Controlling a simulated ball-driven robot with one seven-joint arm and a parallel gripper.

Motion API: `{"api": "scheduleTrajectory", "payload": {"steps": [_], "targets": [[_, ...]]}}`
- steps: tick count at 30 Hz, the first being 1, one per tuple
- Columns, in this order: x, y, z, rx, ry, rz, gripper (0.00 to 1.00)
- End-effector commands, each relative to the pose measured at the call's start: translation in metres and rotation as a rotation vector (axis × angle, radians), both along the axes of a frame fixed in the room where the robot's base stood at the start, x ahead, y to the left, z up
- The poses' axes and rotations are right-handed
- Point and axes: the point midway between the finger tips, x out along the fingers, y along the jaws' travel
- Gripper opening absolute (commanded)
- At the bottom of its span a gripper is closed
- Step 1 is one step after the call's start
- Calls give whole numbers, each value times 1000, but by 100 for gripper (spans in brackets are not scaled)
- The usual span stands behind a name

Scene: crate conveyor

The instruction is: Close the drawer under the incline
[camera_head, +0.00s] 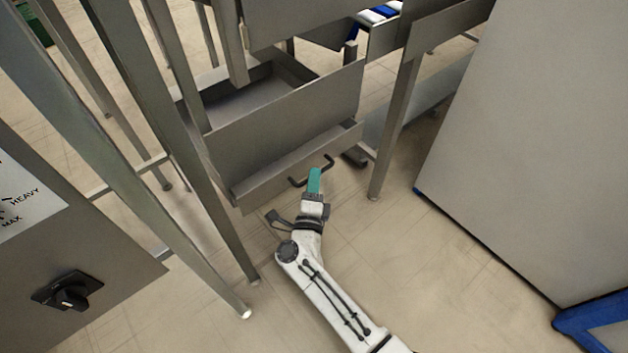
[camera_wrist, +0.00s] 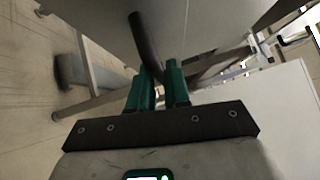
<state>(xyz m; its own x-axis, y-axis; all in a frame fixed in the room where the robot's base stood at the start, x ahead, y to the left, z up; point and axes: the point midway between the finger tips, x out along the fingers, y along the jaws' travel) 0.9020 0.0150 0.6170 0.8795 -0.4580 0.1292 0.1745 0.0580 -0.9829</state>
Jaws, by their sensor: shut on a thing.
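The grey metal drawer (camera_head: 285,115) sits low under the incline frame in the head view. It stands pulled out, with its open top and inside showing. A dark bar handle (camera_head: 328,161) sticks out from its lower front. My gripper (camera_head: 315,178), with green fingers, is at this handle. In the wrist view the dark handle (camera_wrist: 145,42) runs down between the two green fingers (camera_wrist: 158,85), which are shut on it. The drawer's grey metal face also shows in the wrist view (camera_wrist: 200,25).
Metal legs (camera_head: 185,150) stand left of the drawer, and another leg (camera_head: 394,130) stands to its right. A control panel with a black knob (camera_head: 70,294) is at lower left. A large grey cabinet (camera_head: 530,150) fills the right side. Bare floor (camera_head: 440,300) lies in front.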

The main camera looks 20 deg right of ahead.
Motion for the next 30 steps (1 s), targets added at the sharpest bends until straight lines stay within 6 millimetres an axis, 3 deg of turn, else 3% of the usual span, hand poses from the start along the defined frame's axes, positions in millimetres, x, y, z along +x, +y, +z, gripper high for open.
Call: {"api": "scheduleTrajectory", "payload": {"steps": [9, 19, 20, 21, 26, 30], "targets": [[39, 13, -3, 2, 1, 2, 0], [43, 15, 0, 3, 1, 7, 0], [43, 15, 0, 3, 1, 7, 20], [43, 15, 0, 3, 0, 6, 24], [42, 14, 0, 2, 1, 3, 38], [42, 14, 0, 2, 0, 2, 38]]}}
